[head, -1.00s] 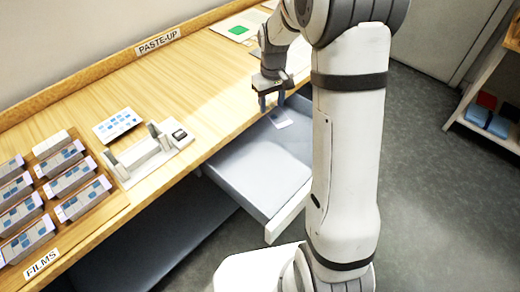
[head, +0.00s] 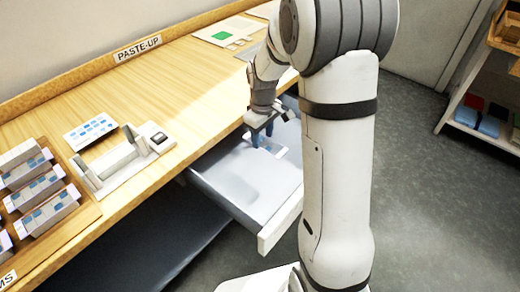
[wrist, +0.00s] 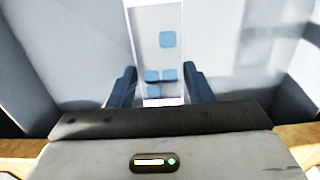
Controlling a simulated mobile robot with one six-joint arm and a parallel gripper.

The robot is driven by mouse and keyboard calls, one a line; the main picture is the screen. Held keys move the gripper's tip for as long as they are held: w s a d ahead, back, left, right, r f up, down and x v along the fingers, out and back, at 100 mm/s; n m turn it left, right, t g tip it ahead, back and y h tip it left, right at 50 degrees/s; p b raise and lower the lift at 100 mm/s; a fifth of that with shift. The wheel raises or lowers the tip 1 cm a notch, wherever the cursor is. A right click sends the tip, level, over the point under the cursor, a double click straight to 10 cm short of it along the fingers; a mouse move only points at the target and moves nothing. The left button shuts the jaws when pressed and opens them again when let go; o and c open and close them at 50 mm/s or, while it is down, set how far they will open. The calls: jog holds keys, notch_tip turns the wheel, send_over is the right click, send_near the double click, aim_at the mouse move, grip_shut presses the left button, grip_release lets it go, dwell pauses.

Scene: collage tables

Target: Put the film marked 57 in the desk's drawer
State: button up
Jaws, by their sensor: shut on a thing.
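My gripper (head: 262,134) is shut on a thin pale film with blue squares, over the open desk drawer (head: 228,178). In the wrist view the film (wrist: 150,25) stands out between the two dark blue fingers (wrist: 160,88), against the drawer's grey inside. Its number cannot be read. In the head view the film's pale end shows just beyond the fingertips, within the drawer's outline. I cannot tell whether it touches the drawer floor. The drawer is pulled out from under the wooden desk (head: 180,92) and looks otherwise empty.
On the desk are a rack of several films (head: 40,190) at the left, a white holder device (head: 125,160), a card with blue squares (head: 90,131) and a sheet with a green square (head: 228,33). A shelf with coloured boxes (head: 480,118) stands at the right.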

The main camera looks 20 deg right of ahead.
aim_at(262, 141)
jog(key=shift+f+b, duration=0.45)
jog(key=shift+f, duration=2.2)
jog(key=shift+f, duration=0.2)
jog(key=o, duration=0.9)
jog(key=shift+o, duration=0.2)
jog(key=shift+r, duration=0.1)
